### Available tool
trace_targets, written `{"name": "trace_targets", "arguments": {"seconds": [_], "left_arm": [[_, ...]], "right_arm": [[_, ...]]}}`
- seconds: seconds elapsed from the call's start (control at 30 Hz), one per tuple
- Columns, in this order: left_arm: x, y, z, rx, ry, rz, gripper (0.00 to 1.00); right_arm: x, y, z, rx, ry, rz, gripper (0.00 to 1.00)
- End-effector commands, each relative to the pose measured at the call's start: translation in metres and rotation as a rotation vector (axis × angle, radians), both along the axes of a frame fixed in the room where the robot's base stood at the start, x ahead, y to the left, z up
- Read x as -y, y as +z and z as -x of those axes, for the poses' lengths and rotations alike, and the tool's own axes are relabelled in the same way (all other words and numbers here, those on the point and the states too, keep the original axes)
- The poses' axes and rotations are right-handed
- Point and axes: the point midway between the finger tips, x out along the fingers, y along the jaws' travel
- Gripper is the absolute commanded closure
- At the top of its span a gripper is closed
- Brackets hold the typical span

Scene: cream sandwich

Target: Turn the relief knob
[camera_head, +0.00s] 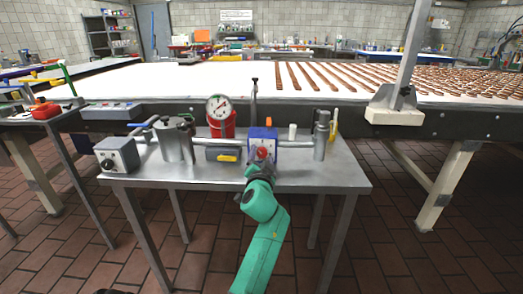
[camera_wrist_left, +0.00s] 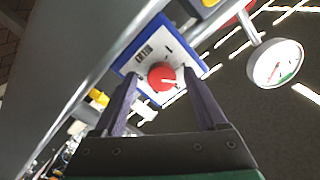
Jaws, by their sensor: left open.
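The red round knob (camera_wrist_left: 161,77) sits on the light front panel of a blue-edged box (camera_wrist_left: 150,50), with printed marks beside it. In the head view the blue box (camera_head: 264,134) stands on the metal side table, and the red knob (camera_head: 262,153) shows just above my gripper. My left gripper (camera_head: 259,170) is in front of the box, on its near side. In the left wrist view its two dark fingers (camera_wrist_left: 160,88) are apart, one on each side of the knob. Whether they touch it I cannot tell. My right gripper is not in view.
A round pressure gauge (camera_head: 219,110) stands left of the box, with metal cylinders (camera_head: 175,140) and a grey dial box (camera_head: 118,154) further left. Another metal cylinder (camera_head: 321,135) is close on the right. The metal table's (camera_head: 335,176) right end is bare. A long conveyor (camera_head: 200,80) runs behind.

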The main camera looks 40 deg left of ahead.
Motion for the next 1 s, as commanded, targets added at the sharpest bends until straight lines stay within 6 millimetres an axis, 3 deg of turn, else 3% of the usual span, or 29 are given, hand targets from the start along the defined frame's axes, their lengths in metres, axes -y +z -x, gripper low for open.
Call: {"name": "trace_targets", "arguments": {"seconds": [0.2,0.23,0.4,0.43,1.0], "left_arm": [[0.001,0.000,0.000,0.000,0.000,0.000,0.26],[0.001,0.000,0.000,0.000,0.000,0.000,0.30],[0.001,0.000,0.000,0.000,0.000,0.000,0.95],[0.000,0.000,0.000,0.000,0.000,0.000,1.00],[0.000,0.001,0.000,-0.092,0.001,-0.120,1.00]], "right_arm": [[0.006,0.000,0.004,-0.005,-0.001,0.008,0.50],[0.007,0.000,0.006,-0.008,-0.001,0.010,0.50],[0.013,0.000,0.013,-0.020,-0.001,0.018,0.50],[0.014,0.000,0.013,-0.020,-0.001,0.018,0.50],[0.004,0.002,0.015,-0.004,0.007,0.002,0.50]]}}
